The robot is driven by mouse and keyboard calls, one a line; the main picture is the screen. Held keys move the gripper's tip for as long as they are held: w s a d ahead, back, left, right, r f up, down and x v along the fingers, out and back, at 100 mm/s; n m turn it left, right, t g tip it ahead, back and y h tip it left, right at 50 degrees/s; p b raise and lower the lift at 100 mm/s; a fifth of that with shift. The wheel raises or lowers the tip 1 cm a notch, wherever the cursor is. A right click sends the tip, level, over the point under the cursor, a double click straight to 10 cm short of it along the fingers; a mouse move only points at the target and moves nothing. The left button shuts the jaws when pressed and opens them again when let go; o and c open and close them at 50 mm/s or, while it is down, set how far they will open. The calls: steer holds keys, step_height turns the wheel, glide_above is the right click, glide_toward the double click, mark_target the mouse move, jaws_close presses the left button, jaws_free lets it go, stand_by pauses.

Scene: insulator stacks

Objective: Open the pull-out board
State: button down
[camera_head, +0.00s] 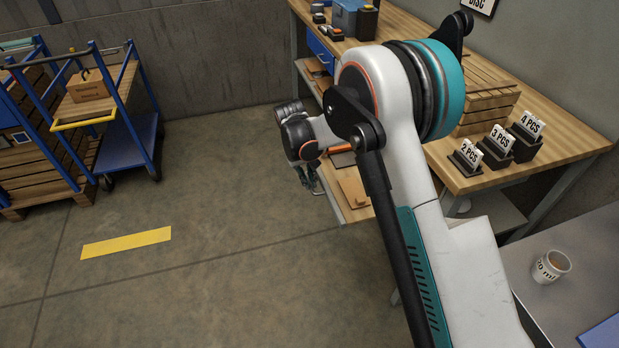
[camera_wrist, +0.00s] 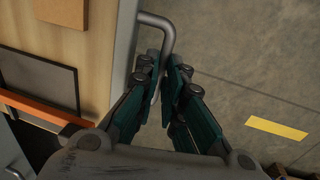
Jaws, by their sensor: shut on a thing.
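The pull-out board (camera_head: 356,215) is a light wooden shelf under the workbench, with a grey front edge. My arm hides much of it in the head view. In the wrist view its wooden surface (camera_wrist: 122,62) fills the upper left, with a grey bent bar handle (camera_wrist: 163,22) on its edge. My gripper (camera_wrist: 167,70) is shut on the handle, one dark green finger on each side. In the head view my gripper (camera_head: 312,178) is at the board's front edge, partly hidden by my wrist. How far out the board stands is unclear.
On the board lie a brown piece (camera_wrist: 62,10), a dark plate (camera_wrist: 42,78) and an orange bar (camera_wrist: 45,110). The workbench top (camera_head: 560,140) bears label stands and wooden slats. A blue cart (camera_head: 125,140) stands far left. Floor left of the bench is clear around a yellow stripe (camera_head: 126,243).

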steer(key=c, duration=1.7)
jaws_free()
steer(key=r, duration=0.4)
steer(key=a+r, duration=0.1)
steer(key=r, duration=0.3)
steer(key=a+r, duration=0.1)
steer(key=r, duration=0.2)
steer(key=shift+s+r, duration=0.4)
